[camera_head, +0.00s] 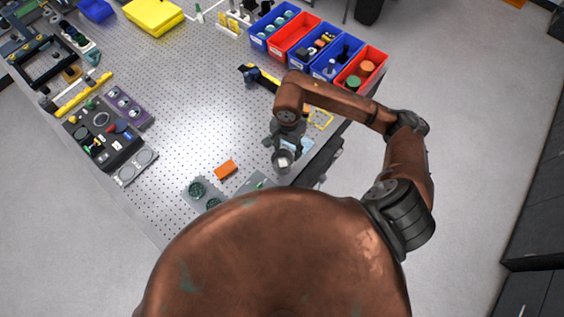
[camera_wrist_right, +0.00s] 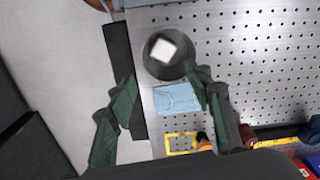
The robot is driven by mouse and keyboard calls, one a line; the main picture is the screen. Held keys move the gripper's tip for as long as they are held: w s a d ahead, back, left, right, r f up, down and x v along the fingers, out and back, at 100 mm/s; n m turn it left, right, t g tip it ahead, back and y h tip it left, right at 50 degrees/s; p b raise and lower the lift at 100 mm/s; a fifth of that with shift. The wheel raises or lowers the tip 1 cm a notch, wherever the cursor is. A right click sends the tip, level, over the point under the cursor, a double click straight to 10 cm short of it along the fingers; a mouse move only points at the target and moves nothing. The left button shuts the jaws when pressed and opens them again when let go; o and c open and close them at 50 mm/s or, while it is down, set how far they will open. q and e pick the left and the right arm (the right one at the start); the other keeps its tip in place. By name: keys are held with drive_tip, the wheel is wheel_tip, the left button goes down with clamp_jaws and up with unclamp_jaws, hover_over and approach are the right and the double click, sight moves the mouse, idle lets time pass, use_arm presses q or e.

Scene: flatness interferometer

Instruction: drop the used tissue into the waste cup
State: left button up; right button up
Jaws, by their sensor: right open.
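The waste cup is a dark grey round cup (camera_head: 281,169) near the pegboard table's right edge. In the right wrist view the cup (camera_wrist_right: 170,73) is at the top centre. A small white piece, seemingly the used tissue (camera_wrist_right: 162,48), lies inside the cup's rim; it also shows as a pale patch in the head view (camera_head: 283,161). My right gripper (camera_head: 283,146) is over the table beside the cup. In the wrist view its dark green fingers (camera_wrist_right: 160,76) are spread apart, with nothing held between them. My left gripper is not in view.
A light blue folded cloth or mask (camera_wrist_right: 178,99) lies beside the cup. A yellow frame (camera_head: 329,123) lies near the edge. An orange block (camera_head: 225,169) is left of the cup. Blue and red bins (camera_head: 296,33) stand at the back. The middle pegboard (camera_head: 195,110) is clear.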

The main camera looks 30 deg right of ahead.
wheel_tip(320, 180, up, 12)
drive_tip(key=shift+f, duration=0.25)
idle(0.5)
